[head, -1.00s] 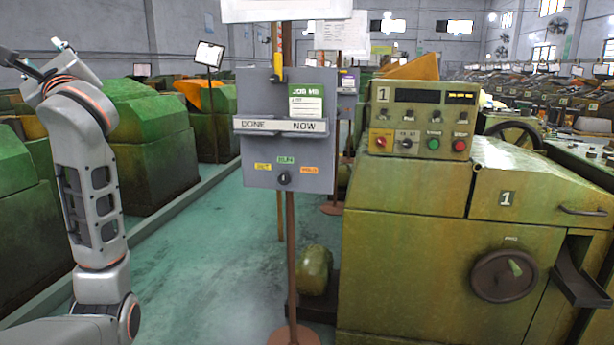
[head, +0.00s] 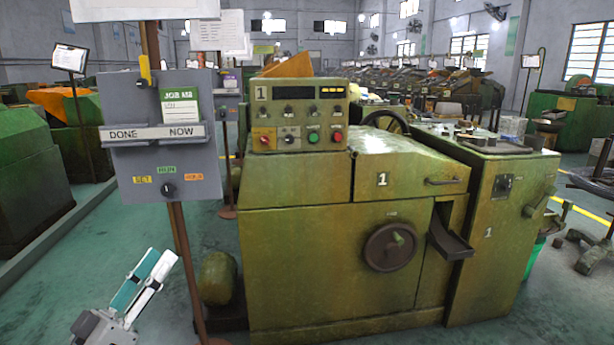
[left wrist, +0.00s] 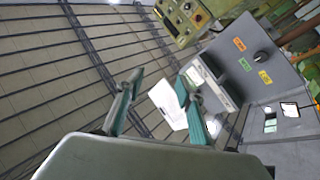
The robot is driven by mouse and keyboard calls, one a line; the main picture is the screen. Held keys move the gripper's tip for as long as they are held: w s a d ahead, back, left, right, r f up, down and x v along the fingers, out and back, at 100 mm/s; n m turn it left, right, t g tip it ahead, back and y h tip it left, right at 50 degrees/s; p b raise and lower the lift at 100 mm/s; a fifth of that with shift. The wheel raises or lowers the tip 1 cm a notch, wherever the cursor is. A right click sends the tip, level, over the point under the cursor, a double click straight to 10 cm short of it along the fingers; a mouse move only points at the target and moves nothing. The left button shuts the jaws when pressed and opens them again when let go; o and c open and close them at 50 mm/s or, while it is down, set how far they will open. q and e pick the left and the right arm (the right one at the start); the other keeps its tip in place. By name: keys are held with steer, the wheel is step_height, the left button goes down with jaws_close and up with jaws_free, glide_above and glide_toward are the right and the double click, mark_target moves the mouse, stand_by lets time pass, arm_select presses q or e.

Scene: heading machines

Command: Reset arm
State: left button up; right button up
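My left gripper (head: 158,258) is at the lower left of the head view, in front of and below the grey job board (head: 118,102), pointing up. Its two fingers with teal pads stand apart in the left wrist view (left wrist: 160,76), with nothing held between them. A white card (left wrist: 172,108) shows beyond the fingers there, clear of them, beside the grey board (left wrist: 258,52). Most of my left arm is out of the head view. My right gripper is in neither view.
The board's brown post (head: 188,265) stands close to the left gripper. The green heading machine 1 (head: 320,265) fills the middle, with a handwheel (head: 390,247) and chute (head: 450,240). Green floor (head: 50,285) is open at left.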

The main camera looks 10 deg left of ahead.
arm_select(q)
steer(key=s+d+f+m+g, duration=0.2)
steer(key=f, duration=0.6)
steer(key=s+d+f+m+g, duration=0.2)
steer(key=s+f+g, duration=0.1)
steer(key=f, duration=0.4)
steer(key=s+d+f+m+g, duration=0.2)
steer(key=f, duration=0.6)
steer(key=s+f+m+g+y, duration=0.3)
steer(key=s+f+m+g, duration=0.25)
steer(key=s+f, duration=1.3)
steer(key=w+d+r+n+p, duration=0.1)
steer(key=d+r+n+p, duration=0.5)
steer(key=d+p, duration=0.2)
steer(key=shift+w+r+t+y+p, duration=0.25)
steer(key=shift+t+y+p, duration=0.15)
steer(key=shift+p, duration=0.4)
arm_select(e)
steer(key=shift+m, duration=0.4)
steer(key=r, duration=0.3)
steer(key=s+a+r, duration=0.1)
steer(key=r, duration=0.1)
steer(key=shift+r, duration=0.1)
